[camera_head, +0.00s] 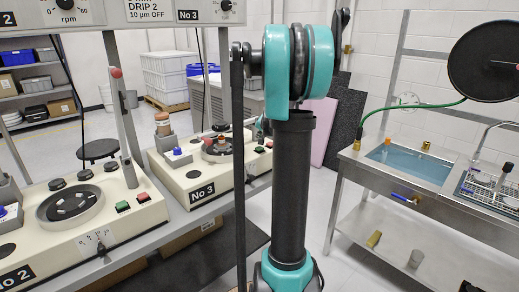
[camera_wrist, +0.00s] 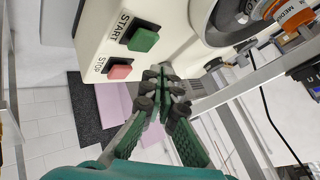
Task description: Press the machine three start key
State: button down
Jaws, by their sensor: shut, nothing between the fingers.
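The number three machine (camera_head: 220,182) is a cream polishing unit with a "No 3" label, behind my arm in the head view. Its green start key (camera_wrist: 142,40) and red stop key (camera_wrist: 120,72) sit on the cream panel in the wrist view, each with a printed label. In the head view the green key (camera_head: 259,149) shows small beside my arm. My gripper (camera_wrist: 165,82) is shut and empty, its fingertips right of and below the start key in the wrist picture. I see a gap in the picture between fingertips and key; depth is hard to judge.
The number two machine (camera_head: 75,225), with its own green and red keys, stands at the left. A steel sink bench (camera_head: 420,215) with a green hose is at the right. Dark and pink panels (camera_head: 345,120) lean by the wall. A round lapping plate (camera_wrist: 225,22) is near the fingers.

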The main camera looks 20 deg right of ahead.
aim_at(259, 148)
jog(key=shift+f, duration=0.85)
jog(key=shift+f, duration=0.1)
dwell(0.8)
jog(key=shift+f, duration=0.3)
